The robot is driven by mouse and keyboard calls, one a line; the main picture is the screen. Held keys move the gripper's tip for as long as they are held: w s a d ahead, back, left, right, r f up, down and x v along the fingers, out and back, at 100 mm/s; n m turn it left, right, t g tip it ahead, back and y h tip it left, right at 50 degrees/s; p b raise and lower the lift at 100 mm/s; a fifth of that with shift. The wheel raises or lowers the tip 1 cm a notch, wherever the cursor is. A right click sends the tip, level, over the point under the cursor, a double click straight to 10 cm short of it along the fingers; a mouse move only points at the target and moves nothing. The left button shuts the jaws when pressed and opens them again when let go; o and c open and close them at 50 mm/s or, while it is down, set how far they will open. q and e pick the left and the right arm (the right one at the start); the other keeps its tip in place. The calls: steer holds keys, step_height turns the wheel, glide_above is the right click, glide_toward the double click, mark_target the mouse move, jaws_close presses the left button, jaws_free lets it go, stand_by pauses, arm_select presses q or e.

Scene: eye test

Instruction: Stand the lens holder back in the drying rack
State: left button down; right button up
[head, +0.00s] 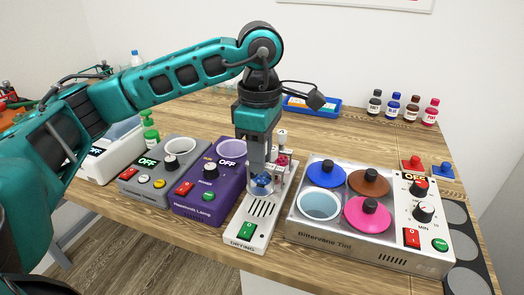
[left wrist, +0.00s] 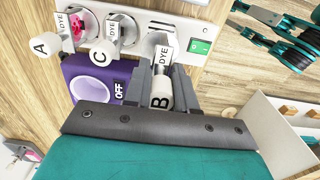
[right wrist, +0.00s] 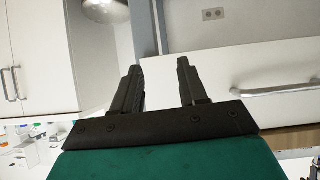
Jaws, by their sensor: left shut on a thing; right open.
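My left gripper (head: 261,168) points down over the white drying rack (head: 247,236) and is shut on lens holder B. Holder B's white handle (left wrist: 160,92) is between the fingers in the left wrist view, with a DYE tag beside it. A blue lens (head: 262,184) shows under the fingers in the head view, over the rack. Whether the holder is seated there I cannot tell. Holders A (left wrist: 45,45) and C (left wrist: 102,53) stand in the rack, with pink at A. My right gripper (right wrist: 157,80) is open and empty, away from the table.
The purple lamp box (head: 205,190) stands close on the rack's left, beside a grey box (head: 150,185). The metal tint unit (head: 330,235) with coloured lids is close on the right. A blue tray (head: 310,106) and several dye bottles (head: 392,103) stand behind.

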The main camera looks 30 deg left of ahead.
mark_target(261, 186)
arm_select(q)
step_height(261, 186, down, 4)
steer(key=b, duration=0.3)
steer(key=shift+f, duration=0.2)
steer(key=shift+f+b, duration=0.25)
steer(key=shift+b, duration=0.05)
steer(key=shift+f, duration=0.15)
arm_select(e)
steer(key=shift+w+a+f+y, duration=0.15)
steer(key=shift+a+f, duration=0.25)
steer(key=shift+f, duration=0.2)
steer(key=shift+w+a+f+y, duration=0.15)
steer(key=shift+a+f, duration=0.2)
steer(key=shift+f, duration=0.25)
arm_select(q)
steer(key=shift+f+b, duration=0.4)
steer(key=shift+b, duration=0.05)
arm_select(e)
steer(key=shift+d+f, duration=0.15)
steer(key=shift+f, duration=0.35)
arm_select(q)
steer(key=c, duration=0.5)
jaws_free()
arm_select(e)
steer(key=shift+r, duration=0.15)
arm_select(q)
steer(key=shift+r, duration=0.1)
